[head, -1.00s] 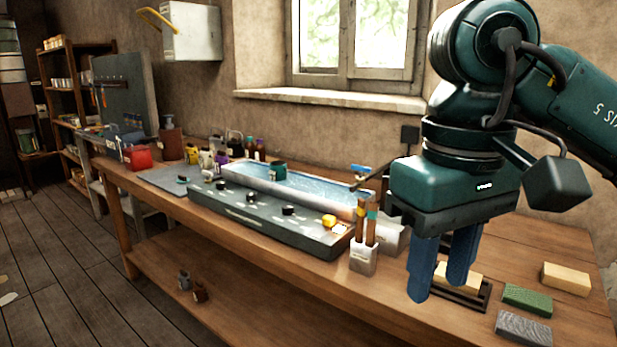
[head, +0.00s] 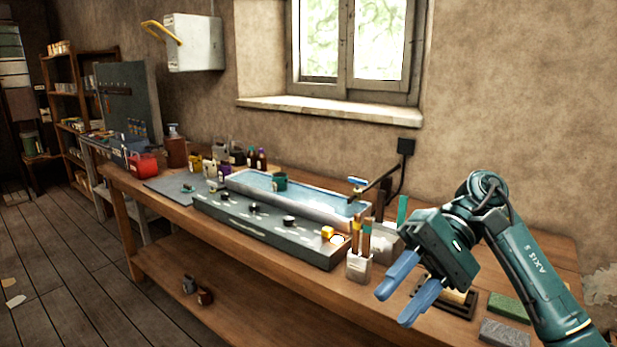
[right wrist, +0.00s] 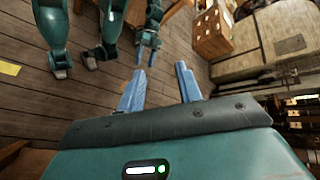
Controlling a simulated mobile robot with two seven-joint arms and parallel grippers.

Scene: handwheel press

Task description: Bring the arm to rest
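The right wrist view shows the same open, empty fingers (right wrist: 160,68) over the plank floor. In that view, what looks like my left gripper (right wrist: 145,57) is small and far back, its two thin blue fingers apart. It is outside the head view.
The wooden bench (head: 275,290) runs along the wall, with a long dark panel (head: 265,232), a blue-topped tray (head: 315,199) and a tool holder (head: 358,266) on it. Green (head: 509,306) and grey (head: 505,331) blocks lie near my right arm.

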